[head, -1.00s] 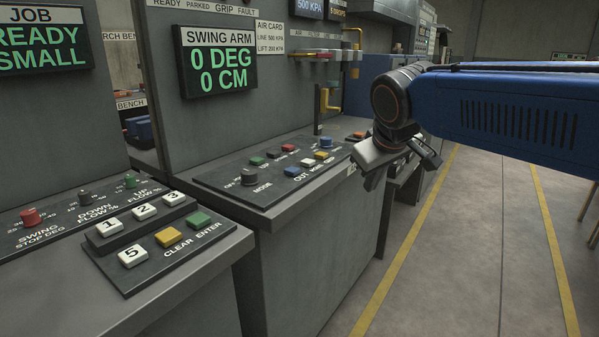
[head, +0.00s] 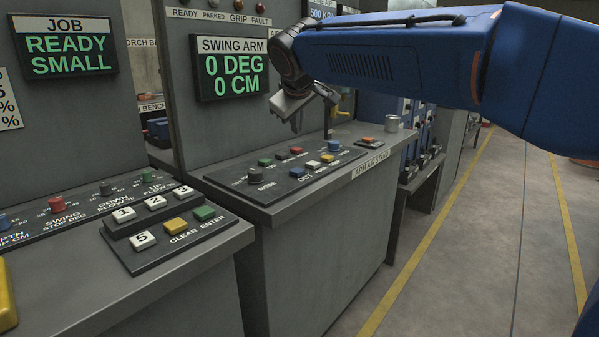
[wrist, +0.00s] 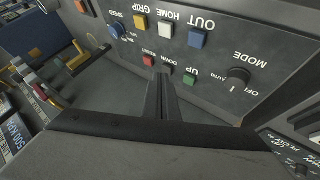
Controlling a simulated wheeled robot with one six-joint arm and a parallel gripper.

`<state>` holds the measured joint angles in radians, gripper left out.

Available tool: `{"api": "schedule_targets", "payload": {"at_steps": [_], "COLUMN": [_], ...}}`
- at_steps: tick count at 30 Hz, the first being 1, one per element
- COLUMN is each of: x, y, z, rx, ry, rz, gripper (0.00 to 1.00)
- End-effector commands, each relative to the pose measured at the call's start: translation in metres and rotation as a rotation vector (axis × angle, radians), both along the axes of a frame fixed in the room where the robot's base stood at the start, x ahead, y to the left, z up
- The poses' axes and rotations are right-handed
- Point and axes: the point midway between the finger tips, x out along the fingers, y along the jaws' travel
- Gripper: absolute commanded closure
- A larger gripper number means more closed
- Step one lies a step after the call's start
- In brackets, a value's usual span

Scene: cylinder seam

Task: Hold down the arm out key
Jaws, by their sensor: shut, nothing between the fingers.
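The arm out key is a blue square key (head: 297,172) on the swing arm panel, at the left of the front row beside a white key. In the wrist view the blue key (wrist: 196,38) sits by the upside-down label OUT, fully visible. My gripper (head: 297,127) hangs above the panel, its fingers pointing down, shut and empty. In the wrist view its fingertips (wrist: 161,76) appear near the red and black keys, to the lower left of the blue key. The gripper looks apart from the panel and touches no key.
Close by are a white HOME key (wrist: 167,31), a yellow GRIP key (wrist: 140,22), a green UP key (wrist: 190,83) and a dark MODE knob (wrist: 238,77). A blue knob (head: 334,146) stands at the panel's right. The swing arm display (head: 232,67) rises behind, reading 0 DEG, 0 CM.

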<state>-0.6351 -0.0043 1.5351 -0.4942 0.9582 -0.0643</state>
Motion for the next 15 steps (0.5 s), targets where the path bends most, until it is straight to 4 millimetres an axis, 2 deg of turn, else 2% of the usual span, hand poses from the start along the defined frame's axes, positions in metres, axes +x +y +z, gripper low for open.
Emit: {"api": "schedule_targets", "payload": {"at_steps": [10, 15], "x": [0.0, 0.0], "y": [-0.0002, -0.0004], "z": [-0.0007, -0.0095], "rx": [0.0, -0.001], "ry": [0.0, 0.001], "rz": [0.0, -0.001], "gripper": [1.0, 1.0]}}
